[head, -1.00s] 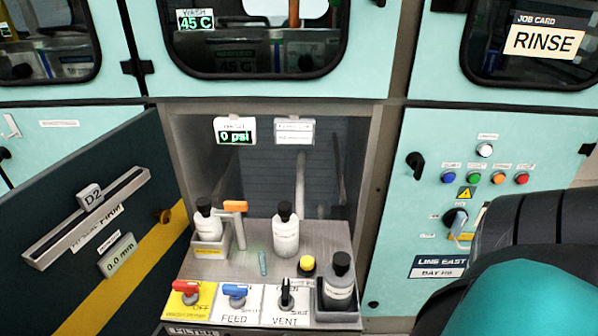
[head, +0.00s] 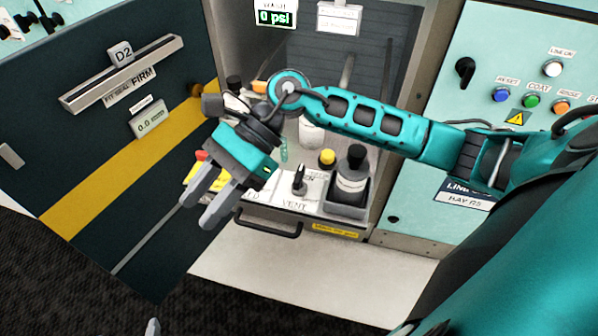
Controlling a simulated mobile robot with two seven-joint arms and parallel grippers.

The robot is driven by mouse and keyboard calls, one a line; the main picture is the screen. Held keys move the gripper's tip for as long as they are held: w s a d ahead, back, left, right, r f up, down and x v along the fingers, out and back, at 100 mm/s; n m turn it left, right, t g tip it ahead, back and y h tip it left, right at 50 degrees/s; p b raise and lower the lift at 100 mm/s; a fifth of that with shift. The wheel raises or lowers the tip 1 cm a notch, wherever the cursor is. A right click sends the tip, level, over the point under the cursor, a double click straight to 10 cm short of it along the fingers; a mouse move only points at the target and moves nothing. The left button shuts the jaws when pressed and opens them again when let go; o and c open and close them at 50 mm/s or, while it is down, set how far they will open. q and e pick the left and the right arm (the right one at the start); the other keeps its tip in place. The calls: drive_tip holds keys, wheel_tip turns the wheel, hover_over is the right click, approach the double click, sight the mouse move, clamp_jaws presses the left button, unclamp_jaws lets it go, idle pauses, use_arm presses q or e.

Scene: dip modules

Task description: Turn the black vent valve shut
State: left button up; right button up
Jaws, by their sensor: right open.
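The black vent valve (head: 299,184) is a small lever on a white plate marked VENT, at the front of the filter shelf. Its handle points up and away from the VENT label. My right gripper (head: 198,213) is open and empty. It hangs in front of the shelf, left of the vent valve and apart from it. It covers most of the feed valve and part of the red valve (head: 201,156). A small grey tip at the bottom edge, likely my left gripper (head: 152,327), barely shows.
A dark bottle (head: 352,170) stands in a grey holder right of the vent valve, with a yellow-capped item (head: 327,157) behind. A white bottle (head: 311,132) stands farther back. The open dark door (head: 90,140) is at left. A drawer handle (head: 268,228) sits below the shelf.

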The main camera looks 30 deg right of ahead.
drive_tip(key=w+d+f+n+t+h, duration=0.1)
drive_tip(key=w+d+n+h, duration=0.1)
drive_tip(key=d+h, duration=0.25)
drive_tip(key=w+d+f+n+h, duration=0.2)
drive_tip(key=d+h, duration=0.1)
drive_tip(key=d, duration=0.3)
drive_tip(key=r+n+t+h+b, duration=0.1)
drive_tip(key=r+n+h, duration=0.1)
drive_tip(key=h, duration=0.3)
hover_over(299, 174)
drive_tip(key=shift+y, duration=0.25)
wheel_tip(299, 174, down, 13)
drive_tip(key=shift+r+b, duration=0.2)
drive_tip(key=shift+b, duration=0.4)
drive_tip(key=shift+c, duration=0.3)
clamp_jaws()
